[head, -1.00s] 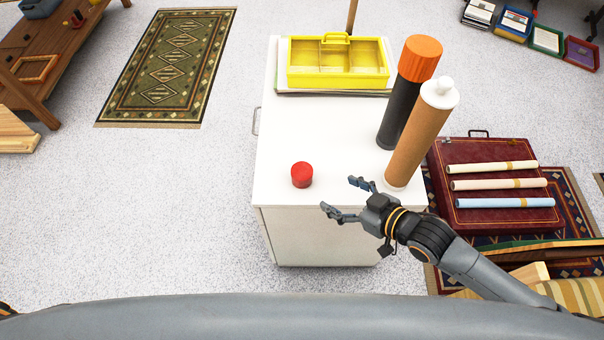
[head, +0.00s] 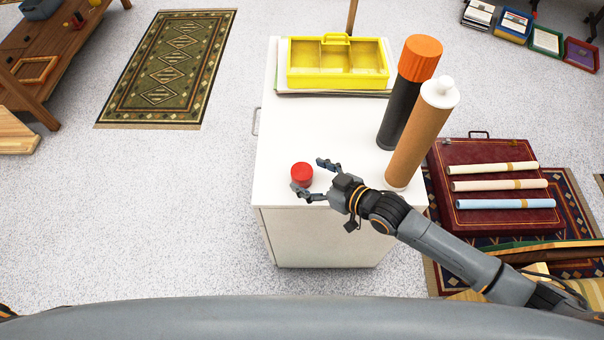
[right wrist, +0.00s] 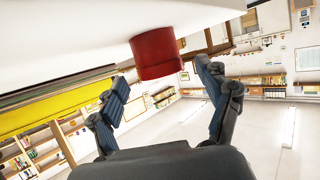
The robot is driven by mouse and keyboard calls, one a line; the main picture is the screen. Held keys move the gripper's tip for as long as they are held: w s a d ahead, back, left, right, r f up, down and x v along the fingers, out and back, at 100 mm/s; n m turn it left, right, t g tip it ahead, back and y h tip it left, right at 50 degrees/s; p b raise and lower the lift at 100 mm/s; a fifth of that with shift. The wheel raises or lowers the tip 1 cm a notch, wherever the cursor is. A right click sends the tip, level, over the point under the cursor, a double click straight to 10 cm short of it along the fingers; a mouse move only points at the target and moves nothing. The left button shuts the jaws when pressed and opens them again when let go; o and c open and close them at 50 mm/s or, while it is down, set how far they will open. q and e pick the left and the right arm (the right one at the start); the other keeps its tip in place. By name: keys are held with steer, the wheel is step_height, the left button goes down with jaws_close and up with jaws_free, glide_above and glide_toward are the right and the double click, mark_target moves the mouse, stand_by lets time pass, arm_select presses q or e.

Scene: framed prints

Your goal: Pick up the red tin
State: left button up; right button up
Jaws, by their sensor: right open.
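The red tin (head: 302,173) is a small round tin standing near the front left of the white cabinet top (head: 320,135). My right gripper (head: 309,175) is open, its two fingers spread, with the fingertips close to the right side of the tin. In the right wrist view the red tin (right wrist: 157,53) shows ahead, between and beyond the open fingers of the right gripper (right wrist: 160,88). I cannot tell whether a finger touches it. My left gripper is not in view.
A yellow caddy (head: 338,79) sits at the back of the cabinet top. A black tube with an orange cap (head: 408,90) and a brown tube with a white cap (head: 420,135) stand at the right. The middle of the top is clear.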

mark_target(305, 173)
steer(key=x, duration=0.3)
steer(key=shift+w+a+f, duration=0.1)
steer(key=c, duration=1.4)
steer(key=shift+o, duration=0.2)
